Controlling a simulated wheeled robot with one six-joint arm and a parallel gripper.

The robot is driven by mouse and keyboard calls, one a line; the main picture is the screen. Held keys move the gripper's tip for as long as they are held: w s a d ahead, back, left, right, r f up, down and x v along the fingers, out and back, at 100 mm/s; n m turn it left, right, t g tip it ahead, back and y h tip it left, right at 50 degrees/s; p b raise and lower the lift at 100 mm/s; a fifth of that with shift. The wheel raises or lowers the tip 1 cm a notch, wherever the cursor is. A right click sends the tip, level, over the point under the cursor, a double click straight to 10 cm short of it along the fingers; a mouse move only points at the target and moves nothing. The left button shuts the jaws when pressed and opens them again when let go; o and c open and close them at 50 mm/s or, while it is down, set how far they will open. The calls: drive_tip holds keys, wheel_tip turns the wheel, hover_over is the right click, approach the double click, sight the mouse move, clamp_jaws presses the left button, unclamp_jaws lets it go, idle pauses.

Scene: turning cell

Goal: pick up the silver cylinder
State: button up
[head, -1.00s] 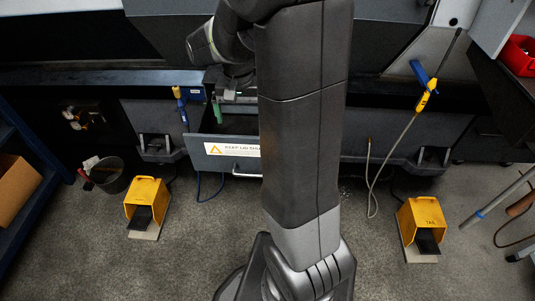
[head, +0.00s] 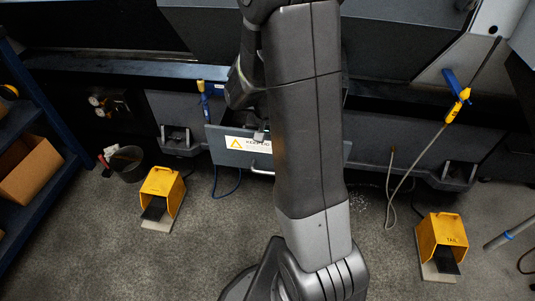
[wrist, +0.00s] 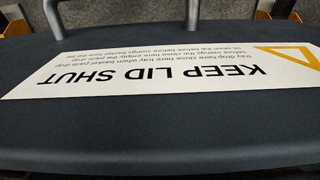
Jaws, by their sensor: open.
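I do not see the silver cylinder in either view. My gripper (head: 262,134) shows only as a small part in the head view, below my dark wrist and beside my upright arm link, which hides much of it. It is over the grey parts-catcher bin (head: 228,155), near its front wall. The wrist view looks closely at this wall with its "KEEP LID SHUT" label (wrist: 160,72), upside down there. No finger shows in the wrist view. The inside of the bin is mostly hidden by my arm.
A metal handle (head: 262,172) is on the bin's front. Yellow foot pedals stand on the floor at left (head: 161,190) and right (head: 441,242). A blue shelf (head: 55,185) with a cardboard box (head: 30,170) is at far left. A hose with a blue-yellow handle (head: 455,108) hangs at right.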

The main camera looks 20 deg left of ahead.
drive_tip(key=shift+f, duration=0.1)
drive_tip(key=c, duration=1.1)
drive_tip(key=shift+o, duration=0.2)
